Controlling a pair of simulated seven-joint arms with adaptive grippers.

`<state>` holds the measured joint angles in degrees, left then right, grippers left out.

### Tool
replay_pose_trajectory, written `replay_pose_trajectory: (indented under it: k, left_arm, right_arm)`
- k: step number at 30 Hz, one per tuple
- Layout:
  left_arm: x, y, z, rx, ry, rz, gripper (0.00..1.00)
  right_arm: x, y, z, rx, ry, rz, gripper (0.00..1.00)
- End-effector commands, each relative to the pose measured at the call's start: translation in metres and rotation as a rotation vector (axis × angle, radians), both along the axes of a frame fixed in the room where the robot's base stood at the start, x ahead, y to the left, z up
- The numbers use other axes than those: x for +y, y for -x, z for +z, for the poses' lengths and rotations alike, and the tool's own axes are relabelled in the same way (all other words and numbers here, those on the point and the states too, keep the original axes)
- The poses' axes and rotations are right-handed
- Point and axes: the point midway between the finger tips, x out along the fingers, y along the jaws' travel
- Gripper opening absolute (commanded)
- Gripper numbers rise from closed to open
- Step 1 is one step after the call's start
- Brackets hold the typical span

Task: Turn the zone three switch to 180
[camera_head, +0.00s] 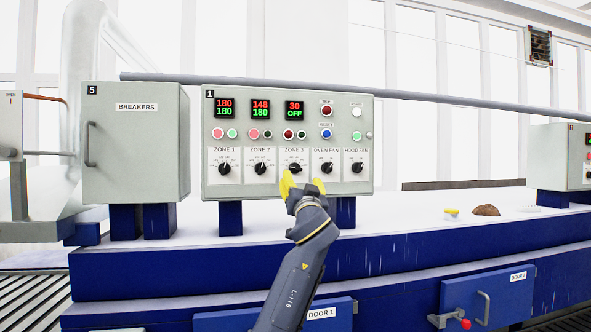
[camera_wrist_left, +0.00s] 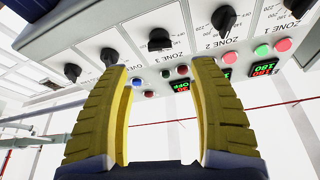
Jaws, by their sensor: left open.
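The zone three switch (camera_head: 295,169) is a black rotary knob on the grey control panel (camera_head: 384,120), third from the left. Its display (camera_head: 294,111) reads 30 in red and OFF in green. The knob's exact pointer direction is too small to tell. My left gripper (camera_head: 303,186) has yellow fingers, open and empty, just below the ZONE 3 and OVEN FAN knobs. In the left wrist view, the panel appears upside down. The zone three knob (camera_wrist_left: 159,40) shows beyond the gap between the open fingers (camera_wrist_left: 160,85), apart from them. My right gripper is out of view.
The zone 2 knob (camera_head: 260,169) and oven fan knob (camera_head: 326,168) flank the switch closely. A breakers box (camera_head: 150,150) stands to the left. A grey pipe (camera_head: 450,97) runs behind the panel. The white top (camera_head: 400,222) to the right is mostly clear.

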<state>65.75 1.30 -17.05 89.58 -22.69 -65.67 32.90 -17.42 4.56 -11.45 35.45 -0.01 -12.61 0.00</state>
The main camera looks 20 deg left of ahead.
Motion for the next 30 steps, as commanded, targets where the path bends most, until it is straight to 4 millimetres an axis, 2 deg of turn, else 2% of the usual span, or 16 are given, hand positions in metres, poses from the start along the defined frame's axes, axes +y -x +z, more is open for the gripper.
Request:
replay_pose_trajectory:
  k: [6,15,21,30]
  left_arm:
    - [0.014,-0.032,0.015,0.001,-0.002,0.003,0.6]
    - [0.031,-0.068,0.03,0.001,-0.001,0.002,0.6]
    - [0.035,-0.083,0.036,0.0,0.0,-0.001,0.6]
    - [0.039,-0.092,0.039,0.001,0.0,0.0,0.6]
  right_arm:
    - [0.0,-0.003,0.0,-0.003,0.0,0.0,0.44]
    - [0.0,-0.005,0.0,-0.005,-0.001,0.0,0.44]
    - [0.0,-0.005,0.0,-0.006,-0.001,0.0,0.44]
    - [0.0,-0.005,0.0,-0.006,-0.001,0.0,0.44]
